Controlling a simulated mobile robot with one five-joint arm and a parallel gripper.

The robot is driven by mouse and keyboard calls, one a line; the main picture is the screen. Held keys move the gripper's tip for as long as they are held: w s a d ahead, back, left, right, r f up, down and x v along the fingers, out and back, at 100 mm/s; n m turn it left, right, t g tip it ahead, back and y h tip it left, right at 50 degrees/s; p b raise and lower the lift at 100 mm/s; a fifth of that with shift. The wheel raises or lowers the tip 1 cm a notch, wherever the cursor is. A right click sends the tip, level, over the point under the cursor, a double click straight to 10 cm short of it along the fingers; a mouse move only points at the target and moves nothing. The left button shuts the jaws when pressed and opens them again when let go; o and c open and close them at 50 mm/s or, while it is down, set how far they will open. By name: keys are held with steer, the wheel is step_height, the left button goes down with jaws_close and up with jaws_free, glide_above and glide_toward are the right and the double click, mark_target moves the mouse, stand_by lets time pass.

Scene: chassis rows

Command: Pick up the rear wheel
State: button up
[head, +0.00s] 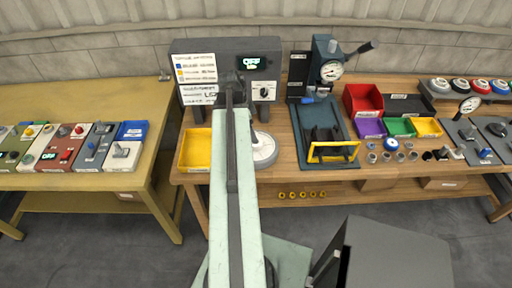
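No part is clearly recognisable as the rear wheel in this small view. A pale grey round disc (264,151) lies on the middle table, just right of my arm and partly hidden by it. A blue-and-white round part (390,144) lies among small grey rings farther right. My arm stretches forward over the table. My gripper (231,82) is at its far end, in front of the grey machine; its fingers are too small and dark to read.
A grey machine (213,58) with a lit display stands at the back. A yellow tray (183,152) is left of my arm. A press (326,68) and a yellow-barred fixture (333,153) stand to the right, then coloured bins (362,100). Another table (85,182) holds switch boxes at left.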

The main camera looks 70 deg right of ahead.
mark_target(256, 147)
steer(key=b+x, duration=0.5)
steer(key=w+b+x, duration=0.1)
steer(key=b+x, duration=0.1)
steer(key=x, duration=0.1)
steer(key=shift+d+f, duration=0.1)
steer(key=shift+d, duration=0.1)
steer(key=shift+r, duration=0.25)
jaws_close()
